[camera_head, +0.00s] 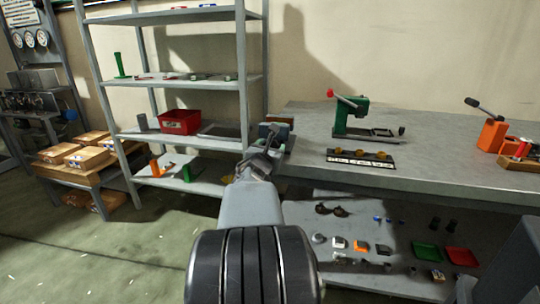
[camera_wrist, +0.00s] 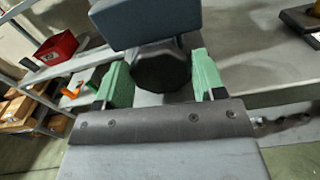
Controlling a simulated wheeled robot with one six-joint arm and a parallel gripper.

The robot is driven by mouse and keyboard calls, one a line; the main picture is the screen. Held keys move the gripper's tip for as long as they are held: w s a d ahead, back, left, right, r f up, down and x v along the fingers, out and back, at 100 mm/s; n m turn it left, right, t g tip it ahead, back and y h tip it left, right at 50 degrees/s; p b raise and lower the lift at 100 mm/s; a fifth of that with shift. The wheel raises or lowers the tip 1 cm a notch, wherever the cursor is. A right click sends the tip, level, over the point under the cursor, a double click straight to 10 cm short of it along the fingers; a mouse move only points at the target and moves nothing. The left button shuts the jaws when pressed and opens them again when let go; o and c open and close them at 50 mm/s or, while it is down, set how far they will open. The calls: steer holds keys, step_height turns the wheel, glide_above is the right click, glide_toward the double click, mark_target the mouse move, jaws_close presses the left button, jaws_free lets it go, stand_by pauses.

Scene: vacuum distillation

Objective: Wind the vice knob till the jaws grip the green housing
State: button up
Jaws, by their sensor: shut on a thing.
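A dark faceted knob (camera_wrist: 160,70) sits in the middle of the wrist view, in front of a blue-grey vice body (camera_wrist: 150,20). My gripper (camera_wrist: 160,84) has its two green-padded fingers on either side of the knob and is shut on it. In the head view my gripper (camera_head: 264,152) reaches to the dark vice (camera_head: 274,131) at the left end of the workbench. The vice jaws and whatever is between them are hidden. I cannot make out the green housing in either view.
The grey workbench (camera_head: 430,155) carries a green press (camera_head: 354,118), a dark strip with yellow pieces (camera_head: 360,159) and an orange tool (camera_head: 492,135). A shelf rack with a red bin (camera_head: 180,121) stands left. Small parts lie on the lower shelf.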

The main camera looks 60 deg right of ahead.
steer(key=shift+s+f+m+b, duration=0.1)
steer(key=shift+f+m+b, duration=0.3)
steer(key=shift+m+b, duration=0.7)
steer(key=shift+r+m+b, duration=0.35)
steer(key=shift+m+b, duration=0.25)
steer(key=shift+b, duration=0.05)
steer(key=o, duration=0.9)
steer(key=shift+c, duration=0.2)
steer(key=shift+r+p, duration=0.1)
steer(key=shift+p, duration=0.2)
